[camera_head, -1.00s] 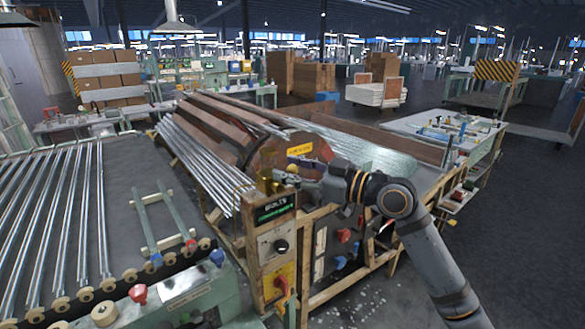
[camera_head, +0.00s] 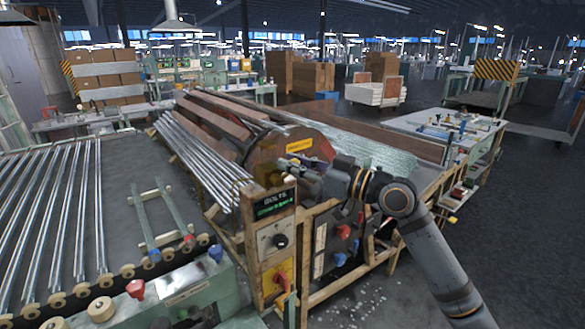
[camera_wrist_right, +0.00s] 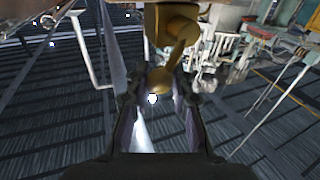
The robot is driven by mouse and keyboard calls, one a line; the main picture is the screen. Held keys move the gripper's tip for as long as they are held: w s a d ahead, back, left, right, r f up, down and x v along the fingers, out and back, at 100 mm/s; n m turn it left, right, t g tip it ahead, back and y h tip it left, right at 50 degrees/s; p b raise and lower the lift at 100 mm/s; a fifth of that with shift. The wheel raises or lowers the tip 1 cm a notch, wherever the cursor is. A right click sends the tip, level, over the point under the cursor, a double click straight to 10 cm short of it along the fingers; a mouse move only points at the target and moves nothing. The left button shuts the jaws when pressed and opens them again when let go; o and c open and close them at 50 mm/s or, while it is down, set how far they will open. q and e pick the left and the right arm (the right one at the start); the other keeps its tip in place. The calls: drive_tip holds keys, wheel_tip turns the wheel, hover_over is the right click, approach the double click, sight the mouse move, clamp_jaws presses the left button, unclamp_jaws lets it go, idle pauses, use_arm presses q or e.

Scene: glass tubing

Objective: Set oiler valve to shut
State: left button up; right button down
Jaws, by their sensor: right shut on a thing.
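The oiler valve shows in the right wrist view as a brass body with an angled brass lever (camera_wrist_right: 178,52). The lever's rounded end lies between the fingers of my right gripper (camera_wrist_right: 158,92), which is shut on it. In the head view the right gripper (camera_head: 292,172) reaches in from the right to the brass oiler (camera_head: 268,174) on top of the control post. The fingers and the lever are too small there to make out their contact. My left gripper is not in view.
Below the oiler, the wooden control post carries a green-lettered display (camera_head: 272,206), a black knob (camera_head: 280,241) and a red handle (camera_head: 281,281). The large drum (camera_head: 307,146) and glass tubes (camera_head: 203,160) lie close behind. Open floor (camera_head: 500,240) is at the right.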

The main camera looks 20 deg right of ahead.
drive_tip(key=m+b, duration=0.1)
drive_tip(key=f+m+b, duration=0.1)
drive_tip(key=m, duration=0.1)
drive_tip(key=shift+w+d+f+t, duration=0.15)
drive_tip(key=shift+d+f+t, duration=0.05)
drive_tip(key=shift+d+t, duration=0.2)
drive_tip(key=shift+w+d+f+m+t+h, duration=0.15)
drive_tip(key=shift+f+m+t, duration=0.35)
drive_tip(key=shift+m, duration=1.05)
drive_tip(key=shift+s+d+f+m+t+h, duration=0.1)
drive_tip(key=shift+d+f+m+t+h, duration=0.2)
drive_tip(key=shift+m+t, duration=0.8)
drive_tip(key=shift+w+d+f+m+t+h, duration=0.15)
drive_tip(key=shift+f+m, duration=0.3)
drive_tip(key=shift+m, duration=1.5)
drive_tip(key=shift+f, duration=0.1)
drive_tip(key=c, duration=1.1)
unclamp_jaws()
drive_tip(key=shift+c, duration=0.2)
